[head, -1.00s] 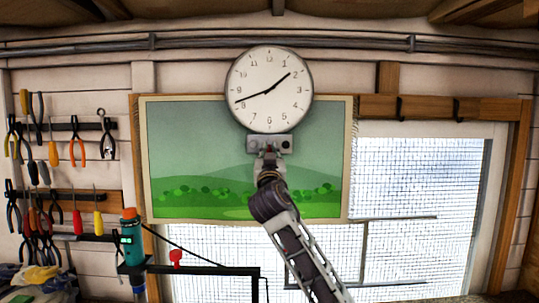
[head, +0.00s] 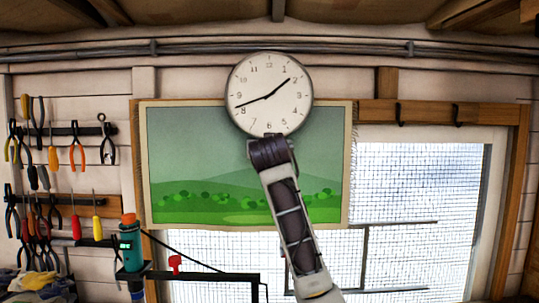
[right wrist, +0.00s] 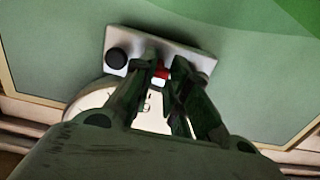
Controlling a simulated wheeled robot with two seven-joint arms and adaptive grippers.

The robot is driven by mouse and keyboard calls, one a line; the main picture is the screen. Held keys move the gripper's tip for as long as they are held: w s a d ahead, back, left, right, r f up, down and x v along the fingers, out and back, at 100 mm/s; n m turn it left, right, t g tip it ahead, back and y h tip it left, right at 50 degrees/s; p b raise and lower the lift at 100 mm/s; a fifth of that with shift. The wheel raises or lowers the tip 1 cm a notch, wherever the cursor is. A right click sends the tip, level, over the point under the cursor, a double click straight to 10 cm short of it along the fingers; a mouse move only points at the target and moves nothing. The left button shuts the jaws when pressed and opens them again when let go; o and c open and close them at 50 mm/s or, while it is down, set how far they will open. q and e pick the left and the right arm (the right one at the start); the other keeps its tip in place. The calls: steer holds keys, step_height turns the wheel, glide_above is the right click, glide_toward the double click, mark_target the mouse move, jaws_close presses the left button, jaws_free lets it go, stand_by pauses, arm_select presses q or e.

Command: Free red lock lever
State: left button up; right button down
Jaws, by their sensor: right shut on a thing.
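The red lock lever (right wrist: 160,72) shows as a small red piece with a pale end in the right wrist view. It sits in front of a pale grey plate (right wrist: 190,55) with a round black knob (right wrist: 116,58). My right gripper (right wrist: 163,64) is shut on the red lever, one dark finger on each side. The fingers hide much of the lever and the plate's middle. In the head view my right arm rises to just below the clock and hides the gripper, plate and lever. My left gripper is not in view.
A wall clock (head: 268,93) hangs right above my arm, over a green landscape poster (head: 195,165). A bright meshed window (head: 420,210) is at right. Tool racks (head: 60,130) hang at left. A teal tool (head: 130,250) and a red knob (head: 175,264) stand by a black frame (head: 215,277).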

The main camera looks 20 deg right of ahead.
steer(key=shift+w+r+g+y, duration=0.15)
steer(key=shift+r+g+y, duration=0.3)
steer(key=shift+g, duration=0.65)
steer(key=shift+w+r+g+y, duration=0.2)
steer(key=shift+r+g, duration=0.4)
steer(key=shift+g, duration=0.5)
steer(key=shift+d, duration=0.1)
steer(key=c, duration=1.4)
jaws_free()
steer(key=v, duration=1.2)
steer(key=shift+w+r, duration=0.1)
steer(key=shift+r, duration=0.05)
